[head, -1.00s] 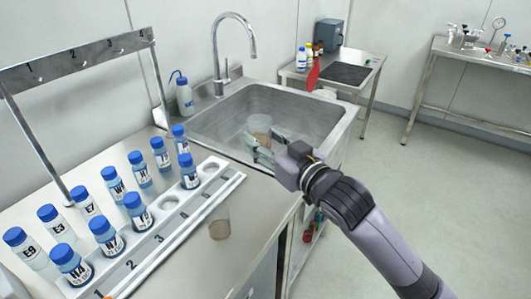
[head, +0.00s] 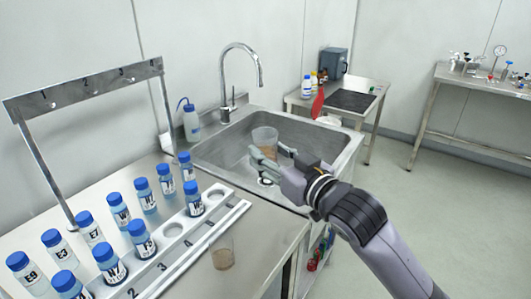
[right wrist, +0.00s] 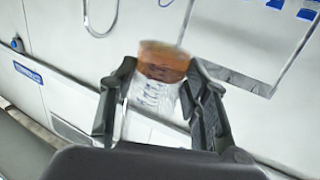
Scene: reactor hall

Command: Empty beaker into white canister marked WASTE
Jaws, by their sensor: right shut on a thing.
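My right gripper (head: 272,163) is shut on a clear beaker (head: 264,137) with brownish contents, held near upright over the sink basin. In the right wrist view the beaker (right wrist: 158,85) sits between both fingers, with an orange-brown band at its upper end in the picture. A second clear beaker (head: 222,254) with some brown in it stands on the bench beside the white rack. A white rounded thing (head: 328,121) shows just behind the sink's right corner, mostly hidden. I cannot read any WASTE mark on it. My left gripper is out of view.
The steel sink (head: 215,150) has a tall curved faucet (head: 240,72) and a wash bottle (head: 191,121) at its left. A white rack (head: 205,243) with several blue-capped bottles fills the bench's left. A side table (head: 372,98) stands behind; the floor at right is clear.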

